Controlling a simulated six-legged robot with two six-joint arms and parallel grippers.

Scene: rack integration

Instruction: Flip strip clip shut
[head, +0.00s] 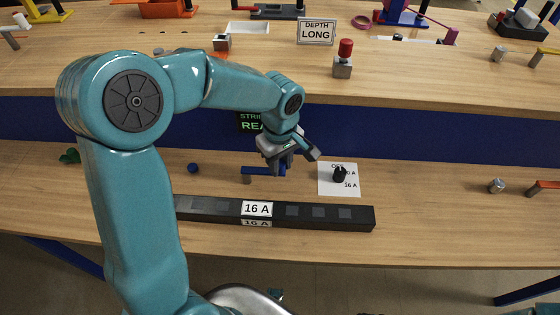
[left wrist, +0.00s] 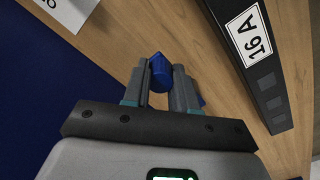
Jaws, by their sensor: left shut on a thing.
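The clip appears as a blue lever (head: 262,170) on the lower bench, lying roughly level behind the black strip. My left gripper (head: 284,168) is at the lever's right end. In the left wrist view, the fingers of my left gripper (left wrist: 160,80) are closed around a blue piece (left wrist: 158,68), and a bit of blue also shows beside the right finger. The fingers hide part of the lever. The black strip (head: 360,217) lies along the lower bench and bears a 16 A label (head: 257,208); the strip also shows in the left wrist view (left wrist: 272,90). My right gripper is not in view.
A white card with a black knob (head: 340,174) is right of my left gripper. A blue ball (head: 193,168) lies to the left. A dark sign with green letters (head: 250,122) is behind. The upper bench (head: 430,85) overhangs the back.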

